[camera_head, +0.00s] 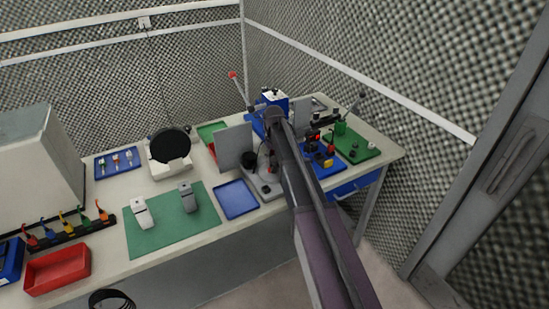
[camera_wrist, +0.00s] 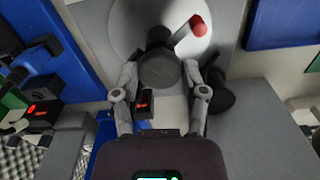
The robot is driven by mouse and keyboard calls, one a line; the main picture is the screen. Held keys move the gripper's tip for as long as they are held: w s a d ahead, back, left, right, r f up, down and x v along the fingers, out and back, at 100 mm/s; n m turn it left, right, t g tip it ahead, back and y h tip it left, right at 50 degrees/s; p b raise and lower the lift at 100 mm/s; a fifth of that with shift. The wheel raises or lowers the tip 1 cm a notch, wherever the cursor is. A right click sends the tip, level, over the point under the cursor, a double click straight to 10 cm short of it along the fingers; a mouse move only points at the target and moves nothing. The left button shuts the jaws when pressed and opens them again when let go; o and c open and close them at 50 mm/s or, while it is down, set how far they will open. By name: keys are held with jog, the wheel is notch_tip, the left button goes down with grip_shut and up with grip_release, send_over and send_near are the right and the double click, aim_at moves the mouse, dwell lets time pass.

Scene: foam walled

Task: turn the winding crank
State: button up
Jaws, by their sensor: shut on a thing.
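The winding crank (camera_wrist: 186,35) shows in the wrist view as a dark arm with a red knob (camera_wrist: 198,25) at its end, pointing up and right. It sits in front of a pale round disc (camera_wrist: 125,30). My gripper (camera_wrist: 160,76) has its two grey fingers on either side of a dark round part (camera_wrist: 160,69) by the crank's inner end, and is shut on it. The red knob is outside the fingers. In the head view my arm hides most of the crank and the gripper; a grey station base (camera_head: 262,190) shows beside the arm.
A small red-digit display (camera_wrist: 144,103) is just below the held part. A black knob (camera_wrist: 220,95) is close to the right finger. A blue tray (camera_head: 236,199), a green mat (camera_head: 150,240) and an upright grey panel (camera_head: 234,146) lie left of my arm. A green board (camera_head: 352,147) is right.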

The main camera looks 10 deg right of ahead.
jog(key=shift+s+m, duration=0.1)
jog(key=shift+m, duration=15.3)
jog(key=shift+m, duration=0.5)
